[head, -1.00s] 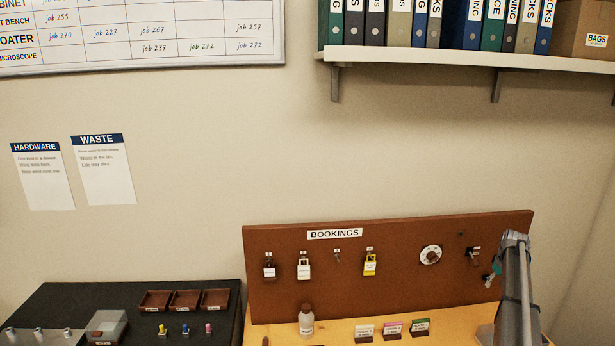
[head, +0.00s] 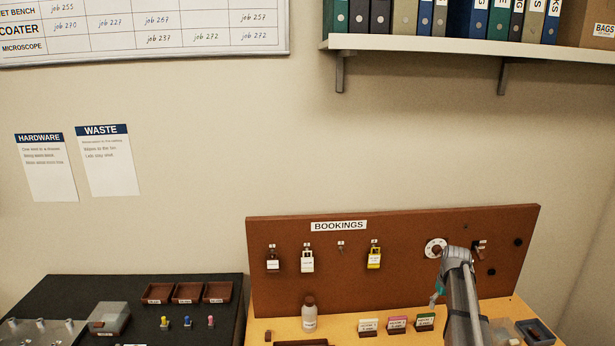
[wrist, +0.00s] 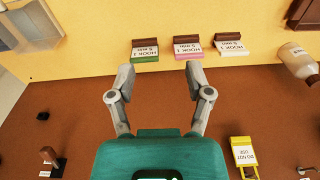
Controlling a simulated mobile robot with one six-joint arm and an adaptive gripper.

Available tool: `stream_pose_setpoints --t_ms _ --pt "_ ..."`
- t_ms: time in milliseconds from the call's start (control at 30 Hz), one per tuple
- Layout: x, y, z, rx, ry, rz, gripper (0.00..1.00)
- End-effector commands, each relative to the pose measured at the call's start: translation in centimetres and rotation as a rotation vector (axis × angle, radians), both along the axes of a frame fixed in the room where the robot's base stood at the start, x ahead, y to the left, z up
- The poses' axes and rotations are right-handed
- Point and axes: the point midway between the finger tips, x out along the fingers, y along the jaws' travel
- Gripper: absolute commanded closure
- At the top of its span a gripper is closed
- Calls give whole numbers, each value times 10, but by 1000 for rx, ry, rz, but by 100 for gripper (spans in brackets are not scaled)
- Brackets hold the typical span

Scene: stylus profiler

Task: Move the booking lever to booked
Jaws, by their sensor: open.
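The likely booking lever (head: 479,250) is a small dark lever on the right part of the brown bookings board (head: 400,280), beside a white tag. In the wrist view, turned upside down, a brown-tipped lever (wrist: 48,155) shows at the lower left. I cannot read its position. My gripper (wrist: 158,73) is open and empty, its two grey fingers spread in front of the board. In the head view my arm stands left of the lever and mostly hides the gripper (head: 433,301). The gripper is apart from the lever.
A white dial (head: 435,247) sits left of the lever, close to my arm. Several small card holders (head: 397,323) and a bottle (head: 309,316) stand on the yellow bench below. A dark tray (head: 536,332) lies at the bench's right.

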Motion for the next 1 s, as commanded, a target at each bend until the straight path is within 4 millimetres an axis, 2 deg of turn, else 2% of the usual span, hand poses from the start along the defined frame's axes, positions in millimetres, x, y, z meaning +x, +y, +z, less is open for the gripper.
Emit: stream_pose_setpoints --t_ms 33,100,300,500,600,733,833,1000 --pt "-23 31 -8 0 7 3 34" --pt "-42 62 -13 0 16 -3 34" --pt "-103 141 -28 -5 40 -16 34" --pt "-170 206 -42 -13 62 -32 34" --pt "-198 227 -47 -17 70 -38 34" --pt "-223 246 -51 -22 78 -46 34" --pt "-232 252 -52 -25 81 -49 34" --pt "-234 255 -52 -25 82 -52 34"
